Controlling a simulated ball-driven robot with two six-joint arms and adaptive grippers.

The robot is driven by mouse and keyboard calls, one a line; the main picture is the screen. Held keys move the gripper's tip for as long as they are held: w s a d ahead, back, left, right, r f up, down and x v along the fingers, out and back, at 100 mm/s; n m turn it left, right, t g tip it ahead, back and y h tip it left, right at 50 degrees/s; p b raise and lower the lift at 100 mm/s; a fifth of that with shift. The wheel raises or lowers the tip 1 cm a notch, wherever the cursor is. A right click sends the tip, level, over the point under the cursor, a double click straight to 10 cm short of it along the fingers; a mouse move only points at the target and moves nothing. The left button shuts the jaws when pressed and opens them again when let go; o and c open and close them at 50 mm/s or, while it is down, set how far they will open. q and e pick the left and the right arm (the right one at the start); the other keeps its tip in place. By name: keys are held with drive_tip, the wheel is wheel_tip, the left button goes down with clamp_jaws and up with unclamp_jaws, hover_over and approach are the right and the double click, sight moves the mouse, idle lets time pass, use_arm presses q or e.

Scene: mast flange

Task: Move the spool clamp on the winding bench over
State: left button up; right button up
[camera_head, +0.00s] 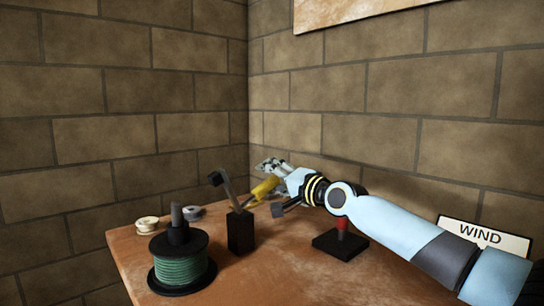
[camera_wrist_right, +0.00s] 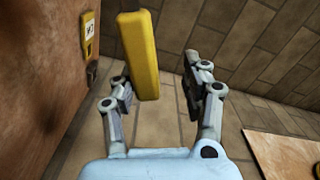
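The spool clamp has a black post (camera_head: 240,232) on the bench, with a grey arm slanting up and left to a black end block (camera_head: 216,178). Its yellow handle (camera_head: 265,188) points up and right, beside my right gripper (camera_head: 274,170). In the right wrist view the yellow handle (camera_wrist_right: 140,55) stands between the spread fingers of my right gripper (camera_wrist_right: 158,85), nearer the left finger. A gap shows on its right side. Whether the left finger touches it I cannot tell. A green wire spool (camera_head: 181,269) sits left of the clamp. My left gripper is not in view.
A black base with a red part (camera_head: 342,240) stands under my right forearm, partly hidden. A dark block (camera_head: 278,210) juts out left of it. Small cream (camera_head: 147,225) and grey (camera_head: 193,213) reels lie at the back left. A WIND sign (camera_head: 483,237) is right. Brick walls close the back.

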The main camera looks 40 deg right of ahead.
wheel_tip(320, 180, up, 8)
drive_tip(key=shift+f, duration=0.1)
